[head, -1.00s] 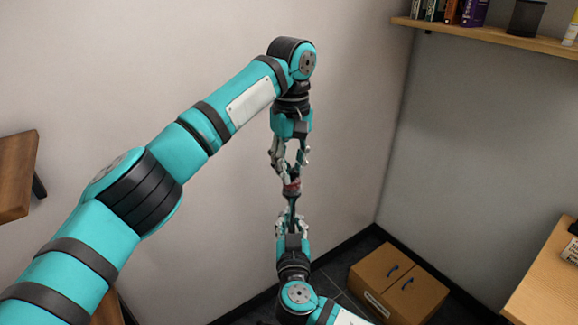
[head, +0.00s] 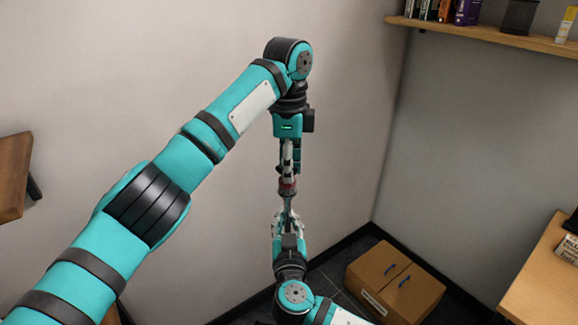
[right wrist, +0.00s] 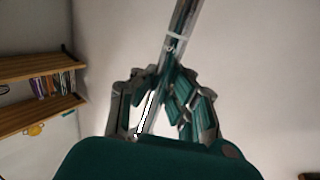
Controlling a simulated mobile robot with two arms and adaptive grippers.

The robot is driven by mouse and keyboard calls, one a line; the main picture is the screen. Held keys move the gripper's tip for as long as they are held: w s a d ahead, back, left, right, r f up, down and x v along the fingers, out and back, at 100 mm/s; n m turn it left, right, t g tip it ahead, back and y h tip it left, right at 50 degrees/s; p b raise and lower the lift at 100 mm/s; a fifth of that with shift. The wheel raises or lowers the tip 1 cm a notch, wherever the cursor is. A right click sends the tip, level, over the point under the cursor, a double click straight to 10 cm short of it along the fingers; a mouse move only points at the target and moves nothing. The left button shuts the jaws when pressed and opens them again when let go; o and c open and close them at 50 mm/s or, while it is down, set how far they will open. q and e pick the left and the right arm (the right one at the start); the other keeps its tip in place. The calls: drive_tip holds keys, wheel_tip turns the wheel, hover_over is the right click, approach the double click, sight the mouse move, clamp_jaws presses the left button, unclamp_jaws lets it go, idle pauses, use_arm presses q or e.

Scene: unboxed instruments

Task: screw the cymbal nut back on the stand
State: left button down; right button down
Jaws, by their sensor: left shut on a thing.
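My left gripper (head: 288,178) points straight down and is shut on a small dark-red piece, the cymbal nut (head: 288,187). Its fingers show edge-on. Just below, the thin metal rod of the stand (head: 288,204) rises upright out of my right gripper (head: 287,220), which points up. The nut sits in line with the rod's top; I cannot tell how far it is on the thread. In the right wrist view the rod (right wrist: 183,20) runs up between the fingers of my right gripper (right wrist: 168,75), which are closed around it. The nut is not visible there.
A wall shelf (head: 480,34) with books is at the upper right. A wooden desk (head: 540,280) is at the right edge. The space around both grippers is clear.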

use_arm(q)
drive_tip(key=c, duration=1.6)
unclamp_jaws()
drive_tip(key=shift+w+a+r, duration=0.2)
drive_tip(key=shift+w+a, duration=0.2)
drive_tip(key=o, duration=0.5)
drive_tip(key=shift+f, duration=0.15)
drive_tip(key=shift+w+r, duration=0.2)
drive_tip(key=shift+r, duration=1.6)
drive_tip(key=shift+w+r, duration=0.2)
drive_tip(key=shift+r, duration=1.55)
